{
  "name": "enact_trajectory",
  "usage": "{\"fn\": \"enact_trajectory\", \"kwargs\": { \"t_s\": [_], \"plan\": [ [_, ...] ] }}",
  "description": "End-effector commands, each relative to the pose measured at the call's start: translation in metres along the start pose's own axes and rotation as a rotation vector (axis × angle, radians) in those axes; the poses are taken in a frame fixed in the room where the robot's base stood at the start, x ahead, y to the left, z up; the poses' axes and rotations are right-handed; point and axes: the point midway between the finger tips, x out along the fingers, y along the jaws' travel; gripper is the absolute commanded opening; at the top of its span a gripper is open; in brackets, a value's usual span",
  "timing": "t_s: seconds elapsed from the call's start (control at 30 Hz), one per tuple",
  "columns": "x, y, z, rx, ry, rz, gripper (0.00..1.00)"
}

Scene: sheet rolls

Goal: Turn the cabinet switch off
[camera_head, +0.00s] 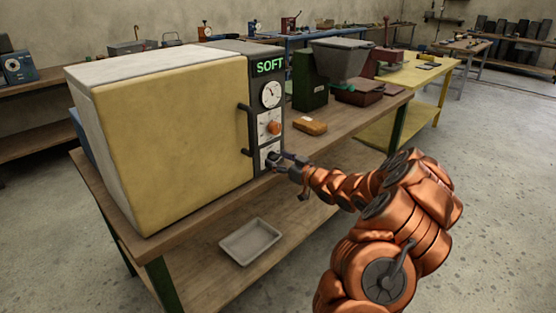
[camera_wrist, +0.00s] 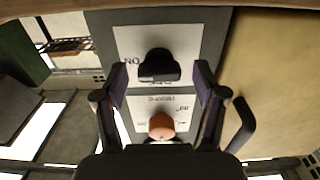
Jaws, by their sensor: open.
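The cabinet (camera_head: 170,125) has a yellow door and a grey control panel with a green "SOFT" display (camera_head: 270,65). Its switch (camera_wrist: 158,66) is a black knob on a white plate, with an upside-down "ON" label to its left in the wrist view. The knob's bar lies roughly across that view. In the head view, my gripper (camera_head: 283,163) is at the lowest plate of the panel and largely hides the switch. In the wrist view, my gripper (camera_wrist: 160,78) is open, its fingers on either side of the knob.
An orange dial (camera_head: 273,128) sits above the switch, below a round gauge (camera_head: 271,94). The black door handle (camera_head: 245,130) is close beside the panel. An orange block (camera_head: 310,125) lies on the bench to the right. A grey tray (camera_head: 250,241) is on the lower shelf.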

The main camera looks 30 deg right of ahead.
Motion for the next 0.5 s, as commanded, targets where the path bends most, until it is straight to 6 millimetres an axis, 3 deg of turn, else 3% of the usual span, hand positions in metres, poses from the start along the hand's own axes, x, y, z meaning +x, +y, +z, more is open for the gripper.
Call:
{"fn": "enact_trajectory", "kwargs": {
  "t_s": [0.4, 0.5],
  "plan": [
    [0.0046, 0.0005, 0.0003, 0.001, 0.000, 0.001, 0.71],
    [0.0046, 0.0005, 0.0003, 0.000, -0.001, 0.001, 0.61]
  ]
}}
